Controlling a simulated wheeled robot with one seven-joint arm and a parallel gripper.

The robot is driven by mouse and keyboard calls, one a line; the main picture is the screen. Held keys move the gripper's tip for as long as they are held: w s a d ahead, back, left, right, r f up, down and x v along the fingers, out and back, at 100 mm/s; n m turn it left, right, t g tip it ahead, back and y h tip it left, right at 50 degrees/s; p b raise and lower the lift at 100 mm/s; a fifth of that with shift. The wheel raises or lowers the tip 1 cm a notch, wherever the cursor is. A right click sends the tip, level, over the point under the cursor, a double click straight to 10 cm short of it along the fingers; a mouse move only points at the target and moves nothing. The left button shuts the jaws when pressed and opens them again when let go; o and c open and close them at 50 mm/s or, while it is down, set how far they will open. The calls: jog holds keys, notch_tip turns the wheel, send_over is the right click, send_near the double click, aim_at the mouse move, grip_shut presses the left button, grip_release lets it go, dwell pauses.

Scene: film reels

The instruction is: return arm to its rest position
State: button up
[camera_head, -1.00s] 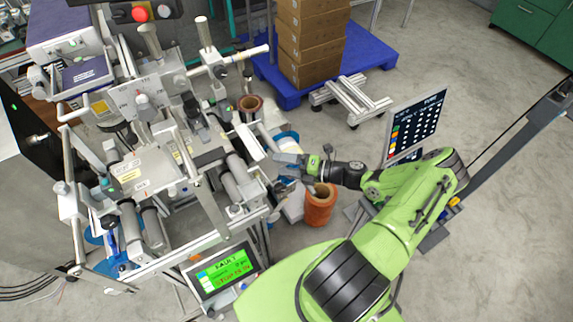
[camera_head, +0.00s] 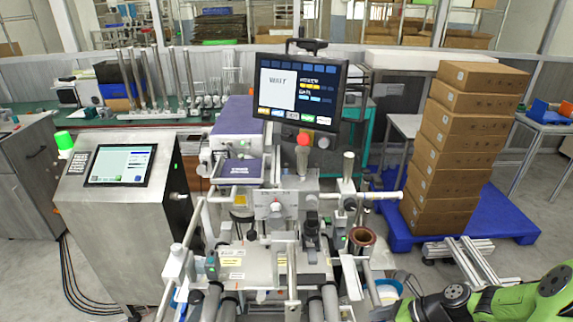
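My green arm (camera_head: 490,300) reaches in from the lower right corner, with its dark wrist joints low in the picture. The end with my gripper (camera_head: 403,278) shows only small at the bottom edge, right of the machine's reel spindle. I cannot make out whether its fingers are open or shut. A brown film reel (camera_head: 362,238) sits on the spindle at the right side of the machine (camera_head: 275,262), apart from my gripper. The orange reel on the floor from the earlier view is not visible now.
A stack of cardboard boxes (camera_head: 447,150) stands on a blue pallet (camera_head: 512,222) at the right. A metal frame (camera_head: 470,260) lies on the floor before it. A screen (camera_head: 298,92) rises above the machine. A control cabinet (camera_head: 118,215) with a green lamp (camera_head: 64,140) stands left.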

jog(key=s+a+r+n+t+h, duration=0.1)
jog(key=s+a+r+n+h, duration=0.2)
jog(key=s+r+n, duration=0.5)
jog(key=s+a+r+n+t+h, duration=0.2)
jog(key=s+r+n+h, duration=0.4)
jog(key=r+n, duration=1)
jog(key=s+a+n, duration=0.1)
jog(key=s+n, duration=0.2)
jog(key=shift+a, duration=0.2)
